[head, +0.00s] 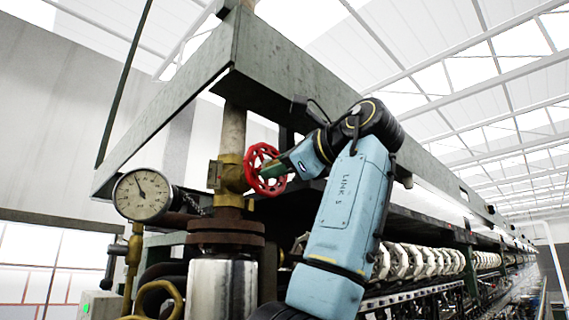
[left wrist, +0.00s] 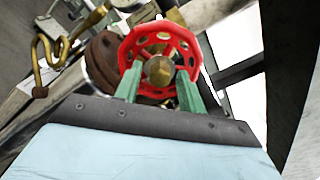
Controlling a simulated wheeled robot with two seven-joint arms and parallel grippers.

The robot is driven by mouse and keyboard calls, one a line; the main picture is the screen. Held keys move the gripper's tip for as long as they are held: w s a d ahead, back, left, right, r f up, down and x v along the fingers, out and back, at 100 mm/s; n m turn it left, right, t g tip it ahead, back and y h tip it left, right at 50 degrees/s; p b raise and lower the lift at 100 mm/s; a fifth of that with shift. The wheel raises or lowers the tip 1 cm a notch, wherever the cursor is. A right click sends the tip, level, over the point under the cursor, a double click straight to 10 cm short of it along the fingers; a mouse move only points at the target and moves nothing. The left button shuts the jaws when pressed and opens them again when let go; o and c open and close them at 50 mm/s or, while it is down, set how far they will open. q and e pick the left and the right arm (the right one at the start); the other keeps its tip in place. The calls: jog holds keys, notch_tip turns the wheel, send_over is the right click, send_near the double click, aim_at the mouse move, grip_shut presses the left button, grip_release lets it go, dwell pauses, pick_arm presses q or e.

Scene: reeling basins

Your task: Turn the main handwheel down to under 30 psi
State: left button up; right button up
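The red handwheel (head: 264,168) sits on the brass valve (head: 230,175) of the vertical pipe. My left gripper (head: 279,168) is at the wheel's right side in the head view. In the left wrist view, the wheel (left wrist: 160,45) faces me with its brass hub (left wrist: 159,71) in the middle. My left gripper's green fingers (left wrist: 159,80) are spread apart on either side of the hub, overlapping the lower rim. Whether they touch the wheel cannot be told. The round pressure gauge (head: 143,195) has its needle pointing up and slightly left; its numbers are too small to read. My right gripper is not in view.
A dark green steel beam frame (head: 290,80) runs overhead, close above my left arm. A rusty flange (head: 227,233) lies below the valve. A long machine with a row of pale reels (head: 425,261) stretches away to the right. Brass pipework (head: 133,265) stands at lower left.

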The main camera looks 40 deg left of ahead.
pick_arm(q)
jog(key=c, duration=0.9)
jog(key=shift+o, duration=0.2)
jog(key=m+b, duration=0.2)
jog(key=m, duration=0.7)
jog(key=shift+b, duration=0.35)
jog(key=o, duration=0.9)
jog(key=shift+c, duration=0.2)
